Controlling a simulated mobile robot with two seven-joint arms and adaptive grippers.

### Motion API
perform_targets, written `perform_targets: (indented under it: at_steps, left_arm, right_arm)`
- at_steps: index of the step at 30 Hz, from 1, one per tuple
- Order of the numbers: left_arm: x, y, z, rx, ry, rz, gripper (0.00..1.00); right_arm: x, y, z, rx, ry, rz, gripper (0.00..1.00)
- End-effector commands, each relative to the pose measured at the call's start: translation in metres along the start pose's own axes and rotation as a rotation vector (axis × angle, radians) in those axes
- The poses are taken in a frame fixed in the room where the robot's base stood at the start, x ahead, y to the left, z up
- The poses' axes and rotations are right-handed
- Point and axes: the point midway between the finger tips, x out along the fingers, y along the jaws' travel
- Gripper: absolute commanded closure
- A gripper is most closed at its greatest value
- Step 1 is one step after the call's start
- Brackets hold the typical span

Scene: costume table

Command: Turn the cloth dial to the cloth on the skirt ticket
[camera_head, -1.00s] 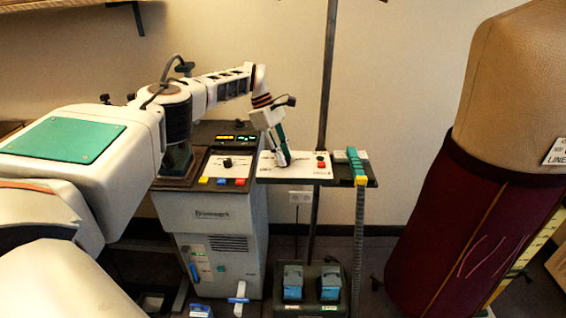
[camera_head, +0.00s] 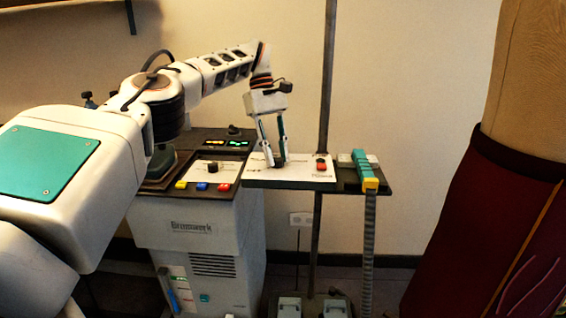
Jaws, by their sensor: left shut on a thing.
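My left gripper (camera_head: 275,163) reaches down to the white panel (camera_head: 302,174) on the small shelf. Its two fingers are around a small dark knob, which I take to be the cloth dial (camera_head: 278,162). The fingers hide most of it, and its pointer and the panel's print are too small to read. The dark red skirt (camera_head: 465,235) hangs on a tan dress form (camera_head: 533,85) at the right. The skirt ticket is outside the view now. My right gripper is not in view.
A red button (camera_head: 321,163) sits on the panel's right part. A teal and yellow piece (camera_head: 364,172) stands at the shelf's right end. A grey machine (camera_head: 205,227) with another black knob (camera_head: 213,166) and coloured buttons is left of the shelf. A dark pole (camera_head: 327,80) rises behind.

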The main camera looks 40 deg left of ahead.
Motion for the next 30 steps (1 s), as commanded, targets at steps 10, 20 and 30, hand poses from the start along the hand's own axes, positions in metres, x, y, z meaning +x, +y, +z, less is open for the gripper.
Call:
perform_targets:
  at_steps: [10,20,30]
  left_arm:
    - [0.007,0.0,-0.004,0.061,-0.001,-0.037,0.99]
    - [0.003,0.0,-0.002,0.071,0.0,-0.037,0.99]
    - [0.002,0.0,-0.001,0.071,0.001,-0.034,0.61]
  right_arm:
    - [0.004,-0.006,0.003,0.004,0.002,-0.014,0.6]
    - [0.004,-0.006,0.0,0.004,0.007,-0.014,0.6]
    - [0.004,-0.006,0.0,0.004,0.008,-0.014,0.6]
